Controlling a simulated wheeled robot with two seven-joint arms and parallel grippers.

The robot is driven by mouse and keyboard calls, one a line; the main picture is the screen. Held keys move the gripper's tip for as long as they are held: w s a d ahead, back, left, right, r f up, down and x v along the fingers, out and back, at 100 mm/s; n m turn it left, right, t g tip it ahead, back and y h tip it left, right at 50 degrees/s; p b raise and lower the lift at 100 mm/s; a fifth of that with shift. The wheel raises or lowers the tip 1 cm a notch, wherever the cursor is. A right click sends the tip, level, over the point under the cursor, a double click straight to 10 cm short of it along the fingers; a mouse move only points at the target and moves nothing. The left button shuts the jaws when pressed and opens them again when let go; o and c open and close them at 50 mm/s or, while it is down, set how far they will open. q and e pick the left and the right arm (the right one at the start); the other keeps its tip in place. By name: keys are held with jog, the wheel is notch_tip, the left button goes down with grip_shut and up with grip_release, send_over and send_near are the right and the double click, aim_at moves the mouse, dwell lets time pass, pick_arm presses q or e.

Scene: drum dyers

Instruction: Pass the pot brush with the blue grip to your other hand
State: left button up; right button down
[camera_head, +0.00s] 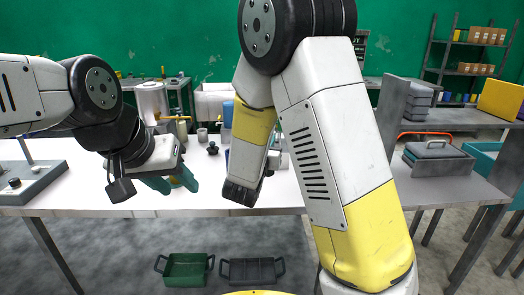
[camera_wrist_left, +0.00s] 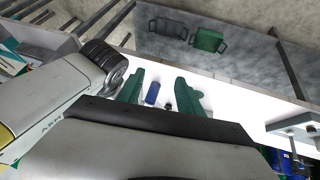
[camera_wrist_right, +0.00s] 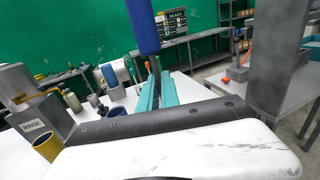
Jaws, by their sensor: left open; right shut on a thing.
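The pot brush's blue grip (camera_wrist_right: 143,25) stands upright and close in the right wrist view, rising above the teal fingers of my right gripper (camera_wrist_right: 157,92). That gripper is shut on the brush; a dark narrow part shows between the fingers. In the head view my right forearm hides the right gripper. My left gripper (camera_head: 172,183) is open and empty over the table's front part, its two teal fingers apart. In the left wrist view, a small blue cylinder (camera_wrist_left: 152,93) appears between the open left fingers (camera_wrist_left: 160,88); I cannot tell whether it is the brush.
The white table (camera_head: 110,190) holds a dark knobbed object (camera_head: 213,148), a metal drum (camera_head: 152,102) and, in the right wrist view, a yellow pot (camera_wrist_right: 46,143) near a RINSE container (camera_wrist_right: 38,112). Green (camera_head: 186,270) and grey (camera_head: 252,271) trays lie on the floor in front.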

jog(key=shift+r, duration=0.2)
pick_arm(q)
jog(key=w+d+r+n+t+h, duration=0.1)
jog(key=w+d+r+n+t, duration=0.15)
jog(key=w+d+n, duration=0.6)
jog(key=w+d+r+n+t+h, duration=0.1)
jog(key=w+d+r+n+t, duration=0.3)
jog(key=n, duration=0.9)
jog(key=w+d+r+n+g+h, duration=0.1)
jog(key=w+d+n, duration=0.3)
jog(key=w+n, duration=0.5)
jog(key=w+d+f+n, duration=0.1)
jog(key=w+d+f, duration=0.3)
jog(key=w, duration=0.5)
jog(key=shift+w+f, duration=0.2)
jog(key=shift+f, duration=0.05)
jog(key=shift+t, duration=0.25)
